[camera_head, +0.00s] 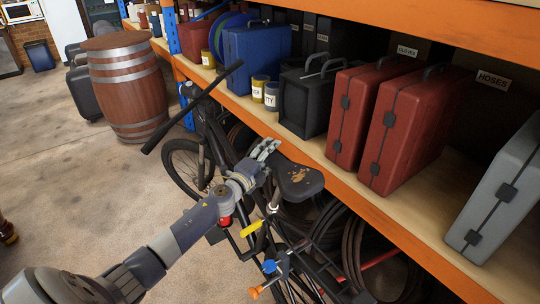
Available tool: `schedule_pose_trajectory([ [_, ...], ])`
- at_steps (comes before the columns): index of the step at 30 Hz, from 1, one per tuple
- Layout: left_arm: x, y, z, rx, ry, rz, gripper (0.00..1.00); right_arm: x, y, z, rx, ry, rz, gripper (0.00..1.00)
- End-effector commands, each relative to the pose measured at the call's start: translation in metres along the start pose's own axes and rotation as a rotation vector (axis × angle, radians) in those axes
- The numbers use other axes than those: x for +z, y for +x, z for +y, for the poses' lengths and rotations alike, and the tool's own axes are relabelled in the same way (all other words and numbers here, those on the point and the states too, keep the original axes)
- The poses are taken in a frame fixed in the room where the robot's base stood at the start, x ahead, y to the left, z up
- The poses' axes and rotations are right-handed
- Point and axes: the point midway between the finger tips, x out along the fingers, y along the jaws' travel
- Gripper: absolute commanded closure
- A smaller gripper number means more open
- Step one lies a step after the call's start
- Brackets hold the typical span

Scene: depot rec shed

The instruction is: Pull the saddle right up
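A black bicycle (222,150) stands beside the shelf, its handlebar towards the back left. Its dark saddle (299,181), with worn brown patches, sits on a post low in front of the shelf edge. A yellow lever-like piece (251,228) shows below and left of the saddle. My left gripper (266,148) is at the saddle's far left end, with its pale fingers just beyond that end. Whether the fingers touch the saddle, or are spread or closed, I cannot tell. My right gripper is not in view.
An orange-edged shelf (400,235) runs along the right, close to the saddle. It holds red cases (413,125), a grey case (498,195), a black case (306,100) and small tins. A wooden barrel (127,88) stands back left. The floor at left is mostly clear.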

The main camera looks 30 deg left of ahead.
Motion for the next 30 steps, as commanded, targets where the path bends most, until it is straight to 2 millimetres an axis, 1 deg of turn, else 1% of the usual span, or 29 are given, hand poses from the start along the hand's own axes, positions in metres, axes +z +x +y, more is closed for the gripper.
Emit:
schedule_pose_trajectory([
  [5, 0.000, -0.002, 0.003, 0.005, 0.000, 0.001, 0.50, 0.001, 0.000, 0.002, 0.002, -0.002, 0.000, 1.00],
  [8, 0.000, -0.009, 0.005, 0.007, 0.001, 0.000, 0.50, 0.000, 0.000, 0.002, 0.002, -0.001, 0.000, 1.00],
  [11, 0.000, -0.021, 0.005, 0.008, 0.000, 0.001, 0.50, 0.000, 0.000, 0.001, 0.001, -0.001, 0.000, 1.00],
  [18, -0.001, -0.062, 0.004, 0.007, 0.001, 0.002, 0.50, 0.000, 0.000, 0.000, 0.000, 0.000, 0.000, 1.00],
  [24, -0.001, -0.094, 0.002, 0.005, 0.000, 0.001, 0.50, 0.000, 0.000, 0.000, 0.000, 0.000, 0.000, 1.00],
  [30, -0.001, -0.114, 0.002, 0.002, -0.001, 0.001, 0.50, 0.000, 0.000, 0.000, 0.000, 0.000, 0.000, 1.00],
])
